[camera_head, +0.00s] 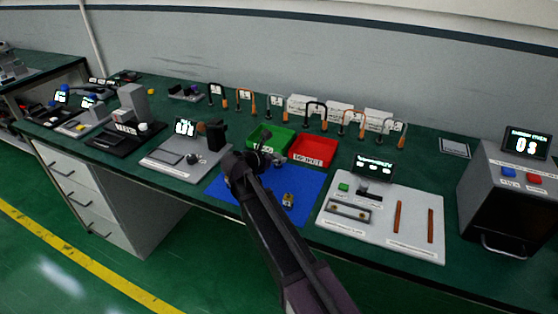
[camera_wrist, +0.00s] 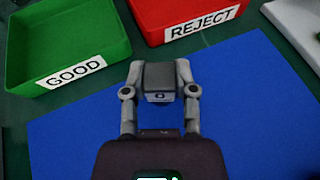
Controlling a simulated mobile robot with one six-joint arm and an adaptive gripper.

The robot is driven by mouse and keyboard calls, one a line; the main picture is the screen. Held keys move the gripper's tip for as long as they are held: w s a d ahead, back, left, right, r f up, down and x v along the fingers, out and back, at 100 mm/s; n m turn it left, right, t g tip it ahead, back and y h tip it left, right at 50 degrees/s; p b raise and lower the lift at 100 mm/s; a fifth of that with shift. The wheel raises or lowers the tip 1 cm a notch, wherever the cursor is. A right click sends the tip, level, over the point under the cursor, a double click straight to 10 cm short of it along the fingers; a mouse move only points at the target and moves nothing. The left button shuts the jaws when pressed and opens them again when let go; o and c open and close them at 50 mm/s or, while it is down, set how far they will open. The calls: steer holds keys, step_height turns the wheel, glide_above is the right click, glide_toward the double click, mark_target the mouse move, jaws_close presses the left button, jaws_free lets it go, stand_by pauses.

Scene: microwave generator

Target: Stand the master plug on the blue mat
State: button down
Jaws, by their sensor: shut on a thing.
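My gripper (camera_wrist: 160,75) is shut on a dark grey block, taken to be the master plug (camera_wrist: 159,82), with a small mark on its near face. The gripper (camera_head: 268,159) also shows in the head view, small and dark, near the green tray; the held block is hard to make out there. The blue mat (camera_head: 313,186) lies flat on the green bench. In the wrist view the mat (camera_wrist: 255,95) spreads behind and below the held block. I cannot tell whether the block touches it. A small brass-coloured piece (camera_head: 288,200) stands on the mat in the head view.
The green GOOD tray (camera_head: 262,147) and red REJECT tray (camera_head: 312,152) stand behind the mat. A pale fixture board (camera_head: 380,218) lies right of the mat, a grey fixture (camera_head: 170,158) left. Several hooked stands line the back. The mat's right part is mostly clear.

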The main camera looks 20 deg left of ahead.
steer(key=shift+f, duration=0.15)
steer(key=shift+c, duration=2)
jaws_free()
steer(key=shift+r, duration=0.2)
steer(key=shift+s+a+r, duration=0.1)
steer(key=shift+s, duration=0.1)
steer(key=p+v, duration=0.4)
steer(key=v, duration=0.5)
steer(key=shift+s+a+r, duration=0.15)
steer(key=shift+s+r, duration=0.1)
steer(key=shift+s, duration=0.05)
steer(key=shift+p+v, duration=0.3)
steer(key=shift+v, duration=0.6)
steer(key=shift+f, duration=0.1)
